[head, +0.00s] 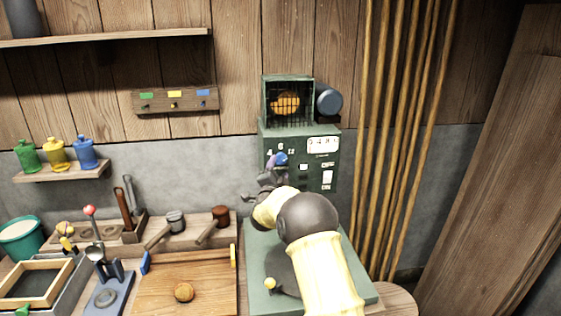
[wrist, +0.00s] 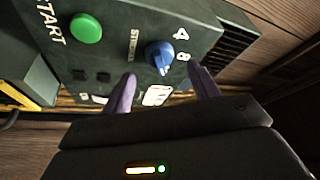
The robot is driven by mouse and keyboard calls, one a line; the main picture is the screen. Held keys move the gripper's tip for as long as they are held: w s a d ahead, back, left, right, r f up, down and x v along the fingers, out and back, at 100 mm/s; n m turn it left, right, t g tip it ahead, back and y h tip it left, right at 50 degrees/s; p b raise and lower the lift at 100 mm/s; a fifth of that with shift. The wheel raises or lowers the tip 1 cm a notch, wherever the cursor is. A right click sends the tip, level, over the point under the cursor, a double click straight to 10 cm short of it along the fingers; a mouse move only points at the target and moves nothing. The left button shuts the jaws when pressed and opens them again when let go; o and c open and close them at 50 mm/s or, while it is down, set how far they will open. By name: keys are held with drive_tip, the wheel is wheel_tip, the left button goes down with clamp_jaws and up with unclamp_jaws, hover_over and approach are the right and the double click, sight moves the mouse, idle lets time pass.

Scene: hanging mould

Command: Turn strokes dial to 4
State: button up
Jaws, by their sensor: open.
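The blue strokes dial (wrist: 158,56) sits on the face of a green machine box (wrist: 130,15). The numbers 4 and 8 show beside it in the wrist view. The dial's raised ridge runs toward the lower part of that picture; which number it marks I cannot tell. My gripper (wrist: 164,80) is open, its two purple fingers apart and empty, pointing at the panel around the dial. In the head view the dial (head: 281,158) shows just above my gripper (head: 268,178), and my arm covers part of the machine. Contact between fingers and dial is not visible.
A green start button (wrist: 86,28) is on the same panel. Wooden benches with tools and a tray (head: 190,260) lie to the left.

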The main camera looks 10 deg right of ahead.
sight(281, 162)
drive_tip(key=shift+p+x, duration=0.5)
drive_tip(key=shift+x, duration=1.5)
drive_tip(key=c, duration=1)
drive_tip(key=shift+o, duration=0.2)
